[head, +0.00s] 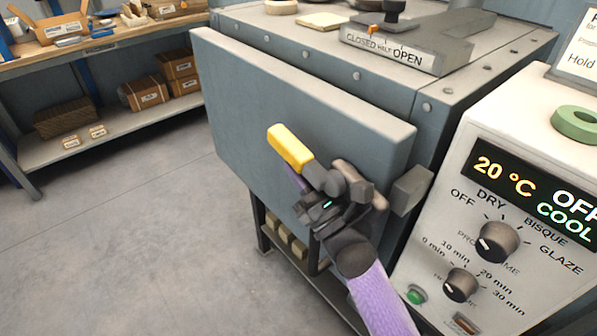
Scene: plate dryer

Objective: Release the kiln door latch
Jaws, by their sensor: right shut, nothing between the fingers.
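The kiln door (240,100) is a large blue-grey panel on the front of the kiln. Its latch has a yellow handle (288,146) that slants up and to the left from a dark pivot near the door's right side. A grey block (411,190) sits at the door's right edge, beside the pivot. My right gripper (294,180) is shut and empty, just below the yellow handle; I cannot tell whether it touches it. My wrist hides part of the latch's lower side. My left gripper is not in view.
A control box (510,190) with dials and a display reading 20 °C stands close on the right. A slider plate (395,50) marked closed, half, open lies on the kiln top. Shelves with boxes (145,92) stand at left. The floor (150,240) in front is clear.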

